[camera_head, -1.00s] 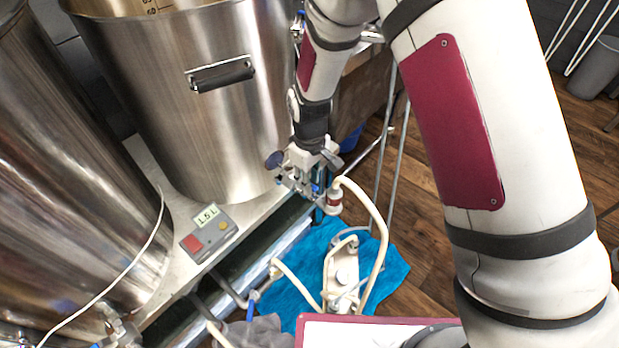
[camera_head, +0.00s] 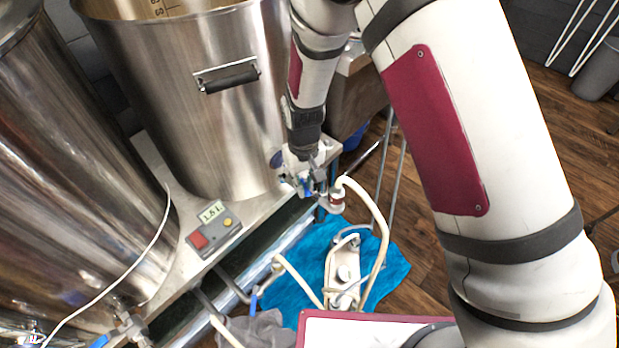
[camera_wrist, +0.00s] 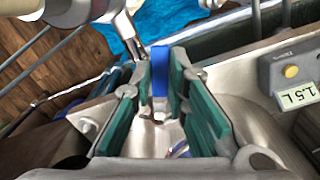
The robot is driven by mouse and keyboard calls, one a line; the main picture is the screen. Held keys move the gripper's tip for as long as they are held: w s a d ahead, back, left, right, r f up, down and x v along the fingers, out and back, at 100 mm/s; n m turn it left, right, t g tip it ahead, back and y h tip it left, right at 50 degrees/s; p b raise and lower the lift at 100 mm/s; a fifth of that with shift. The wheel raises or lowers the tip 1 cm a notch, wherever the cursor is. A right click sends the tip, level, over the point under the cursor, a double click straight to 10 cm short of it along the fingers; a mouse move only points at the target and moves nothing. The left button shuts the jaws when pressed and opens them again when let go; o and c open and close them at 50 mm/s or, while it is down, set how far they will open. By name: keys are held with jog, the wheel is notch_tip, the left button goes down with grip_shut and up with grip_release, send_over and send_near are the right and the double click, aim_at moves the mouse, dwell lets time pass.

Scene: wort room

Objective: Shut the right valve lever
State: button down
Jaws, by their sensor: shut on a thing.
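The right valve lever (camera_wrist: 160,72) is a narrow blue handle. In the wrist view it stands between the teal pads of my gripper (camera_wrist: 162,88), which is closed around it. In the head view my gripper (camera_head: 309,186) is at the front lower right of the right steel kettle (camera_head: 200,110), by its valve. A bit of blue lever (camera_head: 304,184) shows there beside the fingers. Most of the valve body is hidden by the gripper, so the lever's exact angle is hard to tell.
A grey control box (camera_head: 213,232) reading 1.5 L sits on the bench left of the gripper. A pale hose (camera_head: 374,215) curves close to its right. A pump (camera_head: 344,275) stands on a blue cloth (camera_head: 390,270) below. Another kettle (camera_head: 75,150) stands at the left.

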jog(key=shift+s+a+m+p, duration=0.1)
jog(key=shift+a+m+p, duration=0.4)
jog(key=shift+a+m, duration=0.75)
jog(key=shift+s+a+m+p, duration=0.1)
jog(key=shift+a+m+p, duration=0.45)
jog(key=shift+m, duration=1.25)
jog(key=shift+s+a+m+p, duration=0.1)
jog(key=shift+a+m+p, duration=0.6)
jog(key=shift+m, duration=0.85)
jog(key=shift+a, duration=0.15)
jog(key=c, duration=1.6)
grip_release()
jog(key=shift+o, duration=0.2)
